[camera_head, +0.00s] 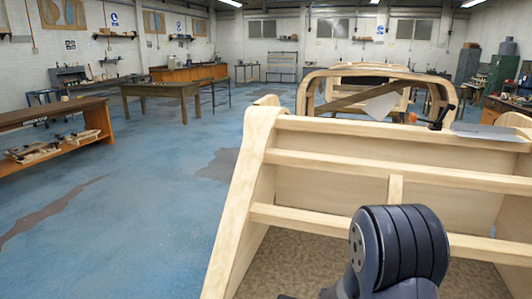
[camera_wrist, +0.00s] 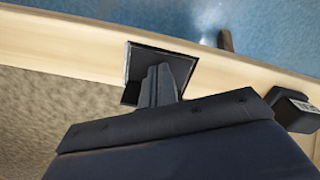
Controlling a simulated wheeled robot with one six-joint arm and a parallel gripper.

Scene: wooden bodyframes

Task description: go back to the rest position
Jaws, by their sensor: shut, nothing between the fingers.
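My gripper (camera_wrist: 162,78) shows in the wrist view, with its dark fingers together and nothing held between them. Its tips lie in front of a dark square piece (camera_wrist: 143,58) with a thin pale rim, on a pale wooden beam (camera_wrist: 60,42). I cannot tell whether the fingers touch the piece. In the head view, only a dark rounded part of my arm shows at the lower right, in front of the wooden bodyframe (camera_head: 330,160); the gripper itself is not visible there.
A small dark box (camera_wrist: 295,110) with a label is at the right of the wrist view. An orange and black clamp (camera_head: 440,118) and a grey sheet (camera_head: 490,132) are on the frame's top. Open blue floor (camera_head: 150,190) lies left; a workbench (camera_head: 55,117) stands beyond.

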